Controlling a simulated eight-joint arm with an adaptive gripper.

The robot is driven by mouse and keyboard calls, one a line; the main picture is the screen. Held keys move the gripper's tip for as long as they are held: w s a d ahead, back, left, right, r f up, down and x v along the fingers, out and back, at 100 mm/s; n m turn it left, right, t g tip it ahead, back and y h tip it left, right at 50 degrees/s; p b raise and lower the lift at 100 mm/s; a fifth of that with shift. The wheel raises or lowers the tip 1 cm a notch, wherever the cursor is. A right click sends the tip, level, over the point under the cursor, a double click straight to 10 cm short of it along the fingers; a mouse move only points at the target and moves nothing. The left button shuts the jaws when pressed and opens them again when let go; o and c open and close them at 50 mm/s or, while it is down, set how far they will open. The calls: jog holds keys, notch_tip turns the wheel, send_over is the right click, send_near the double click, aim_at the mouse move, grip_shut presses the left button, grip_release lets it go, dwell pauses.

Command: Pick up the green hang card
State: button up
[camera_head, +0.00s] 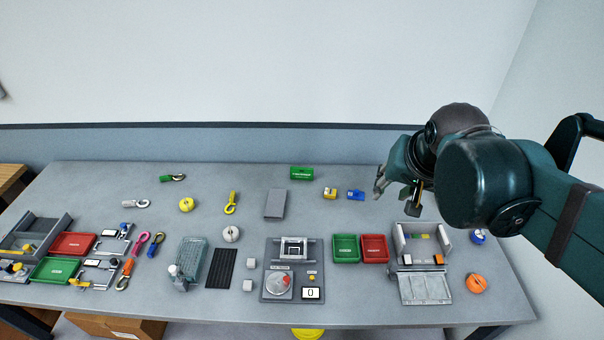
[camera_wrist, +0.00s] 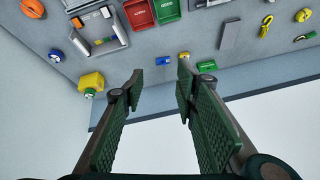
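A small green block-like piece with a pale label (camera_head: 302,173) lies flat at the back middle of the table; it looks like the green hang card, though I cannot be sure of its shape. It also shows in the wrist view (camera_wrist: 207,66), beyond the right fingertip. My gripper (camera_head: 384,184) is above the back right of the table, to the right of the green piece and apart from it. In the wrist view my gripper (camera_wrist: 160,72) has its two fingers spread, with nothing between them.
A yellow piece (camera_head: 330,193) and a blue piece (camera_head: 355,194) lie close to the green one, on its right. A grey block (camera_head: 275,204) lies to its front left. A green-ended hook (camera_head: 172,178) lies far left. Green (camera_head: 345,248) and red (camera_head: 374,248) trays stand in front.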

jog(key=w+a+m+g, duration=0.2)
jog(key=w+a+m, duration=0.2)
jog(key=w, duration=1)
jog(key=m+g, duration=0.4)
jog(key=m, duration=0.8)
send_over(302, 173)
jog(key=f, duration=2.7)
jog(key=shift+w+d+f, duration=0.3)
jog(key=shift+w+d, duration=0.05)
jog(key=shift+d, duration=0.05)
jog(key=shift+a+f, duration=0.1)
jog(key=shift+f, duration=0.1)
jog(key=shift+f, duration=1.3)
